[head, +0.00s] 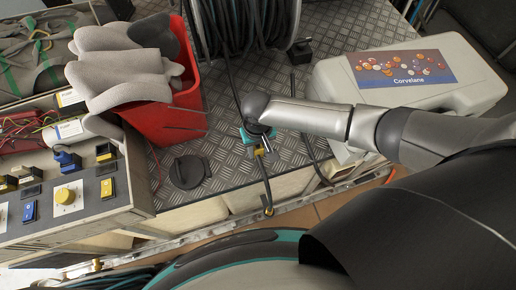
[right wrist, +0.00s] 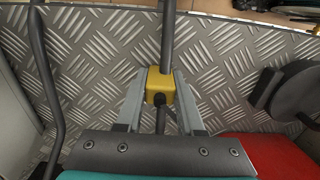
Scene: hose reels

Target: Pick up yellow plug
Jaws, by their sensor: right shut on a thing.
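The yellow plug (right wrist: 158,80) sits between the two grey fingers of my right gripper (right wrist: 159,95), which are shut on it. A dark cable or rod runs through the plug, above and below it in the right wrist view. In the head view the plug (head: 259,152) is a small yellow spot just below my teal-edged right gripper (head: 258,146), over the front part of the metal plate. The gripper's body hides part of it there. I cannot tell whether the plug touches the plate. My left gripper is not in view.
The diamond-pattern metal plate (head: 225,150) carries a cable reel (head: 245,25), a red bin (head: 170,120) with grey gloves, a black round cap (head: 188,172) and a grey case (head: 400,75). A switch panel (head: 80,195) stands at the left. The plate's front edge is close to the gripper.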

